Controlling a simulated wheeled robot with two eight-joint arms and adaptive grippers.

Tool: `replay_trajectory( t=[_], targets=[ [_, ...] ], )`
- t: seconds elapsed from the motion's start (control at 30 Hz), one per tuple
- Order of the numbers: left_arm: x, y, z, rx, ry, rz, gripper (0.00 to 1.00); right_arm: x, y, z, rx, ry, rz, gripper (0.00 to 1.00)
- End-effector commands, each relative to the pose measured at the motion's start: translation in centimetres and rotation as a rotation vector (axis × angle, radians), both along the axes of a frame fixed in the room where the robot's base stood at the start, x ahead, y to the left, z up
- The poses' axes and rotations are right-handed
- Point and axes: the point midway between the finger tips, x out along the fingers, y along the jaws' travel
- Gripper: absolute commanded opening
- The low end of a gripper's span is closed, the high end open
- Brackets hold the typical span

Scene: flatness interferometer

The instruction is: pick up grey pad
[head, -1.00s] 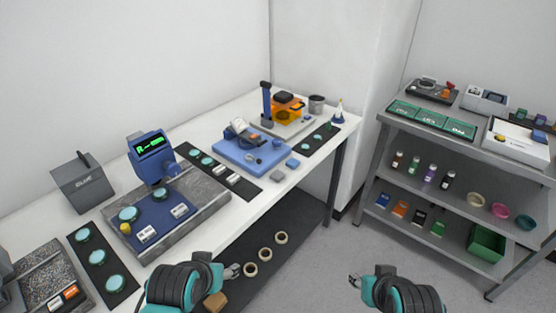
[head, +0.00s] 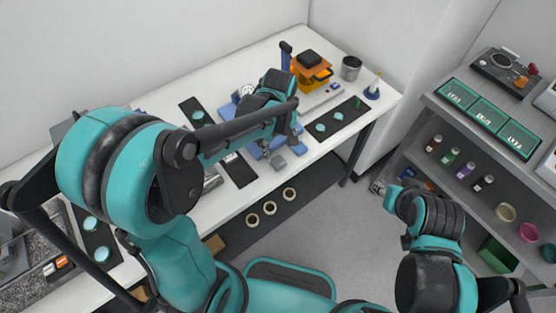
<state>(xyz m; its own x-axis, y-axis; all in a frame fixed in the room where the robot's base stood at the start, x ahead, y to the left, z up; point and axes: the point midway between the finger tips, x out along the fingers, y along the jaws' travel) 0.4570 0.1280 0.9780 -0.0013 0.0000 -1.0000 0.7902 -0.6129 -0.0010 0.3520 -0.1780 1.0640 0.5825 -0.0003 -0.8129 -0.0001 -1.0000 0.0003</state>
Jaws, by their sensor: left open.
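The small grey pad (head: 278,162) lies on the white bench near its front edge, in front of the blue fixture. A blue pad (head: 299,149) lies just right of it. My left gripper (head: 293,139) is open and empty, pointing down over the bench just above and beyond the two pads; I cannot tell its exact height.
A dark mat (head: 352,106) with teal discs lies to the right on the bench. An orange device (head: 311,70) and a metal cup (head: 350,68) stand behind. Several rings (head: 270,207) lie on the dark lower shelf. A grey shelf rack (head: 440,102) stands at right.

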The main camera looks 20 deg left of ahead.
Motion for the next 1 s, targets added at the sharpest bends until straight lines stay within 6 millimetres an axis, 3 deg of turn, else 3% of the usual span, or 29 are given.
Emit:
replay_trajectory(
  t=[0.47, 0.7, 0.73, 0.87, 1.0],
  targets=[
    [-0.2, 0.2, -6.3, 0.0, -0.002, -0.002, 0.62, 0.0, 0.0, -3.0, 0.0, 0.0, 0.0, 0.4],
    [-0.2, 0.2, -6.5, 0.0, -0.002, -0.002, 0.62, 0.0, 0.0, -2.9, 0.0, 0.0, 0.0, 0.4],
    [-0.2, 0.2, -6.5, 0.0, -0.002, -0.003, 0.59, 0.0, 0.0, -2.8, 0.0, 0.0, 0.0, 0.4],
    [-0.2, 0.2, -6.5, 0.0, -0.002, -0.003, 0.29, 0.0, 0.0, -2.8, 0.0, 0.0, 0.0, 0.4],
    [-0.2, 0.2, -6.5, 0.0, -0.002, -0.003, 0.26, 0.0, 0.0, -2.9, 0.0, 0.0, 0.0, 0.4]
  ],
)
